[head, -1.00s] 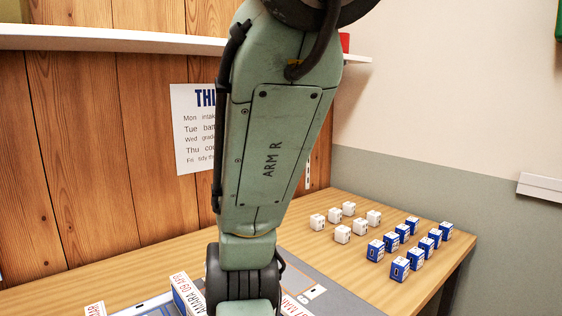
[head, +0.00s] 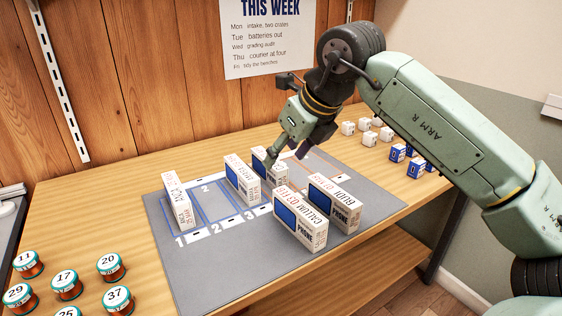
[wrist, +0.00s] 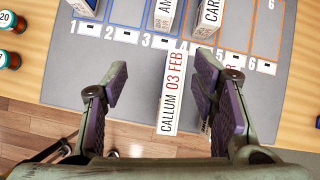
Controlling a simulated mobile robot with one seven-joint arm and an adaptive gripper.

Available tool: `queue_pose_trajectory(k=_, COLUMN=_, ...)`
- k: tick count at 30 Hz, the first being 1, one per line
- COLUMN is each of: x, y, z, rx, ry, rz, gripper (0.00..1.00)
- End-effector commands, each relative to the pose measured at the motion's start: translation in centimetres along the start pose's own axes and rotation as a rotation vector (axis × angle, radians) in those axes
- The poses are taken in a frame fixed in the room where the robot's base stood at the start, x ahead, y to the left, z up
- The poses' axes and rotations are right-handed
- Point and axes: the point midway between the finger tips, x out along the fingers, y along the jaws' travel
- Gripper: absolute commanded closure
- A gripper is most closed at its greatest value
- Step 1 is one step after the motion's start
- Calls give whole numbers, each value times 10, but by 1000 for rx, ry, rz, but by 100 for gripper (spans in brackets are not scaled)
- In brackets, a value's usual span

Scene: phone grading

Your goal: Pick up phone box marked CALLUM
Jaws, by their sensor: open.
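The phone box marked CALLUM (head: 302,226) stands upright on the grey mat near its front edge, its blue-screened side visible. In the wrist view its white top edge (wrist: 172,95) reads "CALLUM 03 FEB" and shows between my fingers. My gripper (head: 277,150) is open and empty, pointing down, and appears above and beyond the box in the head view. In the wrist view both fingers of my gripper (wrist: 162,78) are spread wide, left and right of the box's top edge. No contact is visible.
A similar box (head: 336,203) stands close to the right of CALLUM, partly hidden by my right finger in the wrist view. Other boxes (head: 243,180) stand behind on the numbered mat (head: 215,268). Numbered jars (head: 67,284) are at left; small white and blue boxes at right.

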Motion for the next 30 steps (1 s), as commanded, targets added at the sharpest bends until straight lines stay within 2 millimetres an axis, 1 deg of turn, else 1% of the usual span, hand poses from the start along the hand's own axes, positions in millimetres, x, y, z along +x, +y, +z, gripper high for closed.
queue_pose_trajectory(k=1, x=2, y=-14, z=-26, rx=59, ry=65, rz=-14, gripper=47)
queue_pose_trajectory(k=3, x=3, y=-26, z=-52, rx=116, ry=132, rz=-24, gripper=47)
queue_pose_trajectory(k=6, x=7, y=-32, z=-69, rx=153, ry=177, rz=-30, gripper=47)
queue_pose_trajectory(k=8, x=15, y=-33, z=-73, rx=159, ry=185, rz=-29, gripper=47)
queue_pose_trajectory(k=12, x=37, y=-33, z=-76, rx=156, ry=182, rz=-28, gripper=47)
queue_pose_trajectory(k=15, x=50, y=-33, z=-78, rx=155, ry=182, rz=-30, gripper=47)
queue_pose_trajectory(k=22, x=68, y=-33, z=-80, rx=154, ry=181, rz=-29, gripper=47)
queue_pose_trajectory(k=27, x=94, y=-32, z=-83, rx=154, ry=180, rz=-27, gripper=47)
queue_pose_trajectory(k=30, x=105, y=-33, z=-85, rx=153, ry=179, rz=-29, gripper=47)
